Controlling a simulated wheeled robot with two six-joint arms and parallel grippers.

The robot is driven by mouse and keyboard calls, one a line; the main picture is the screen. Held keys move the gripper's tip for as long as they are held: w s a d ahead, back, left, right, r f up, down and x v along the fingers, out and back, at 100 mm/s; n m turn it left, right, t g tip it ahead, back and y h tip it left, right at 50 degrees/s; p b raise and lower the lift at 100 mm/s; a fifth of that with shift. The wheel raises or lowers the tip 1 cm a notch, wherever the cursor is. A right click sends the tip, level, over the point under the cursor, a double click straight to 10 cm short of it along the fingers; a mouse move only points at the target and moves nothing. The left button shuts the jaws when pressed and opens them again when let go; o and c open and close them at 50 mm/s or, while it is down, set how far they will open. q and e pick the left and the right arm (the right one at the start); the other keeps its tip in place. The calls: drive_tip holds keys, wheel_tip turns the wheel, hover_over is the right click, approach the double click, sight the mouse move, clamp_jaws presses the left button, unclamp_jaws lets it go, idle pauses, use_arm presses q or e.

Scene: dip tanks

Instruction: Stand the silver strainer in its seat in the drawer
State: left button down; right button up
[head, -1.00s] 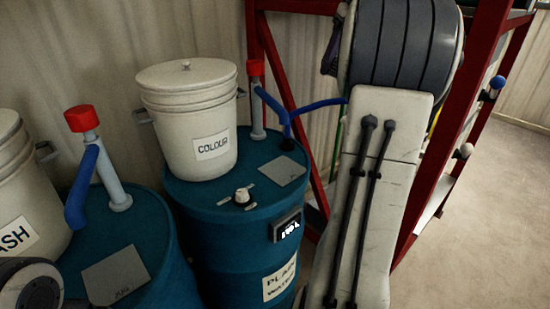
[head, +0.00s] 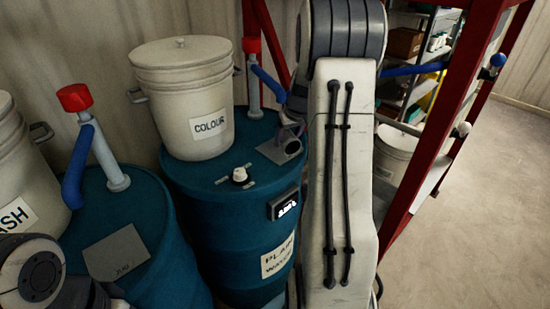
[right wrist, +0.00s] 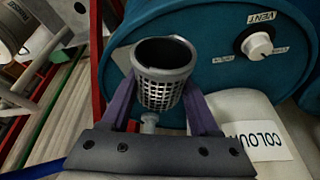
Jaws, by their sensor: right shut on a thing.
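The silver strainer (right wrist: 158,92) is a perforated metal basket with a dark open mouth and a small stub below it. My right gripper (right wrist: 162,108), with purple fingers, is shut on it, one finger on each side. In the head view the right gripper (head: 287,124) and part of the strainer (head: 293,147) show small beside my right arm, over the far right part of the plain water drum's top. Whether they touch the drum top is unclear. The drawer and its seat are not seen in any view. My left gripper is not in view; only part of my left arm shows.
The blue plain water drum (head: 225,220) carries a white colour bucket (head: 185,95), a knob and a red-capped pipe (head: 252,75). Another blue drum (head: 115,235) stands at left. A red frame (head: 455,110) with shelves stands at right; open floor (head: 480,220) lies beyond it.

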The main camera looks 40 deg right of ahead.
drive_tip(key=p, duration=0.1)
hover_over(273, 166)
drive_tip(key=s, duration=0.1)
drive_tip(key=f, duration=0.2)
drive_tip(key=shift+s+a+f, duration=0.2)
drive_tip(key=shift+a+f, duration=0.05)
drive_tip(key=shift+f, duration=2.05)
drive_tip(key=shift+f, duration=0.15)
drive_tip(key=o, duration=1.4)
